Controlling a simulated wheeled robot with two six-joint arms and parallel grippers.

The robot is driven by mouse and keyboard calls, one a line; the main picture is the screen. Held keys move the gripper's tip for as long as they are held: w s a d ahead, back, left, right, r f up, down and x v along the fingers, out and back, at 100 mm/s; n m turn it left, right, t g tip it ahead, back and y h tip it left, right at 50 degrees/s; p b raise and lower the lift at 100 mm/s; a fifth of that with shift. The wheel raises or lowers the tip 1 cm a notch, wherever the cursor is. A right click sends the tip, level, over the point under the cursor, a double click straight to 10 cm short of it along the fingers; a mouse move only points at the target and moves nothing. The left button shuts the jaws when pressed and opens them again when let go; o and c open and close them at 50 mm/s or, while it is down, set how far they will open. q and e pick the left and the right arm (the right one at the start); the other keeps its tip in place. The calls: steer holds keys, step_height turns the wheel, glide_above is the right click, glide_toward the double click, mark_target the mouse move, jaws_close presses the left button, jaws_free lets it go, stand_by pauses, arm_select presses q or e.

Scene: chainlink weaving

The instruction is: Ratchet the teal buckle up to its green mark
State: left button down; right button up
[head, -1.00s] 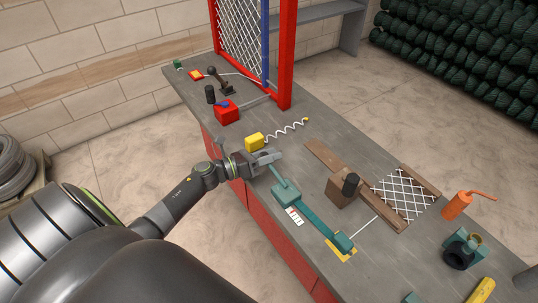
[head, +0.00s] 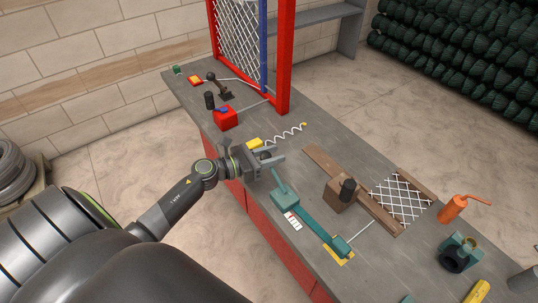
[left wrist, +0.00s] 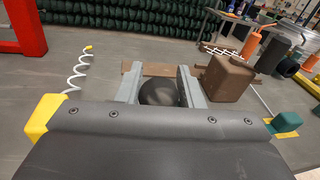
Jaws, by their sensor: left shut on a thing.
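The teal buckle (head: 285,197) sits on the grey bench with its lever sticking up toward my left gripper. A teal strap (head: 315,222) runs from it to a teal block (head: 341,246) on a yellow patch. A white marked strip (head: 293,220) lies beside the buckle; I cannot make out a green mark on it. My left gripper (head: 276,157) is just beyond the lever's top. In the left wrist view its fingers (left wrist: 163,90) are around a dark round knob (left wrist: 160,93). The gripper hides how the knob joins the lever. My right gripper is not in view.
A yellow block (head: 254,142) with a white coil (head: 290,133) is close behind the gripper. A brown block (head: 340,193) and a mesh panel (head: 400,199) lie to the right. A red box (head: 226,119) and a red frame (head: 283,60) stand farther back.

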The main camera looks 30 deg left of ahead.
arm_select(q)
steer(key=shift+s+d+r+m+y+p, duration=0.35)
steer(key=shift+d+r+m+p, duration=0.3)
steer(key=shift+m, duration=0.4)
steer(key=shift+s+d+r+m+y+p, duration=0.15)
steer(key=shift+s+d+r+m+p, duration=0.25)
steer(key=shift+d+r+m+p, duration=0.5)
steer(key=shift+a+f+b, duration=0.1)
steer(key=shift+f+b, duration=0.2)
steer(key=shift+b, duration=0.05)
steer(key=shift+g, duration=0.3)
steer(key=c, duration=1.3)
jaws_free()
steer(key=shift+o, duration=1.4)
steer(key=shift+r, duration=0.1)
steer(key=shift+r, duration=0.1)
